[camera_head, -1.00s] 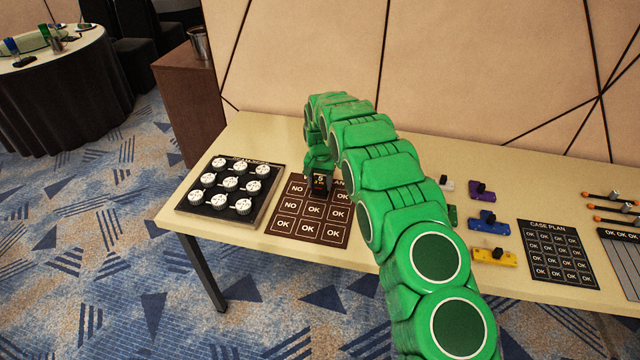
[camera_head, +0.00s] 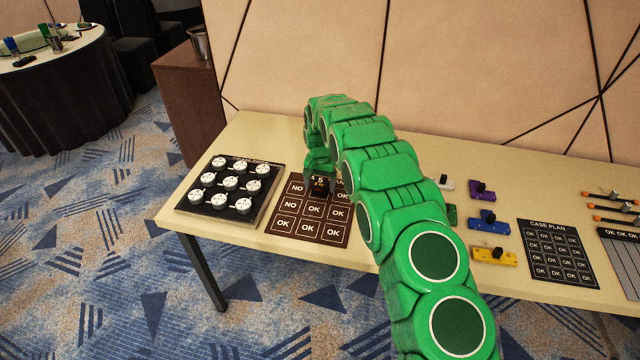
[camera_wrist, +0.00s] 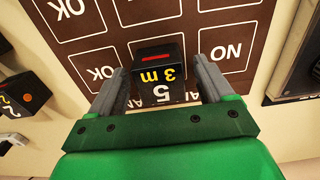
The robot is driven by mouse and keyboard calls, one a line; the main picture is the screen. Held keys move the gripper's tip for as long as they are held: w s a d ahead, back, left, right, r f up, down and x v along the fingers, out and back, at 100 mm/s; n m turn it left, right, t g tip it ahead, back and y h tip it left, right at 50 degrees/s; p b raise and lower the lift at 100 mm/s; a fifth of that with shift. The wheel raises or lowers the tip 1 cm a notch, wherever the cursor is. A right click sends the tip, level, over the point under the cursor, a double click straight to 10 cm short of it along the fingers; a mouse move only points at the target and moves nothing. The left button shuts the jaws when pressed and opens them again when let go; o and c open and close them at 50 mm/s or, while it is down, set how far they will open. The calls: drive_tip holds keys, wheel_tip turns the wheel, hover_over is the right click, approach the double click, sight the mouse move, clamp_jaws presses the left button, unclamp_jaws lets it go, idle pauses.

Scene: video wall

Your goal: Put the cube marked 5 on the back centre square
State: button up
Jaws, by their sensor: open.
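In the wrist view the cube (camera_wrist: 158,70) shows a red bar on top and looks upright. My gripper (camera_wrist: 160,78) is open, with one grey finger on each side of the cube. In the head view my gripper (camera_head: 318,176) is just above and around the cube. Whether a finger touches it, I cannot tell.
The brown board (camera_head: 308,242) has NO and OK squares. A black tray of white knobs (camera_head: 268,172) lies to its left. Coloured pieces, including a blue one (camera_head: 488,224), and a CASE PLAN board (camera_head: 556,226) lie to the right. My green arm crosses the table.

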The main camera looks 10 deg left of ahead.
sight(320, 182)
wheel_tip(320, 182, up, 12)
drive_tip(key=s+d+r, duration=0.4)
drive_tip(key=d+r, duration=0.2)
drive_tip(key=d, duration=0.1)
drive_tip(key=s+d+r, duration=0.4)
drive_tip(key=d+r, duration=0.3)
drive_tip(key=s+d+r, duration=0.7)
drive_tip(key=s+d, duration=0.4)
drive_tip(key=s, duration=0.2)
drive_tip(key=s+d, duration=0.3)
drive_tip(key=s, duration=0.8)
drive_tip(key=s+d+g, duration=0.1)
drive_tip(key=s+d, duration=0.2)
drive_tip(key=s, duration=0.9)
drive_tip(key=s+d+f, duration=0.1)
drive_tip(key=s+d, duration=0.2)
drive_tip(key=s, duration=0.8)
drive_tip(key=shift+s+d+g, duration=0.25)
drive_tip(key=shift+d+g, duration=0.05)
drive_tip(key=shift+g, duration=0.1)
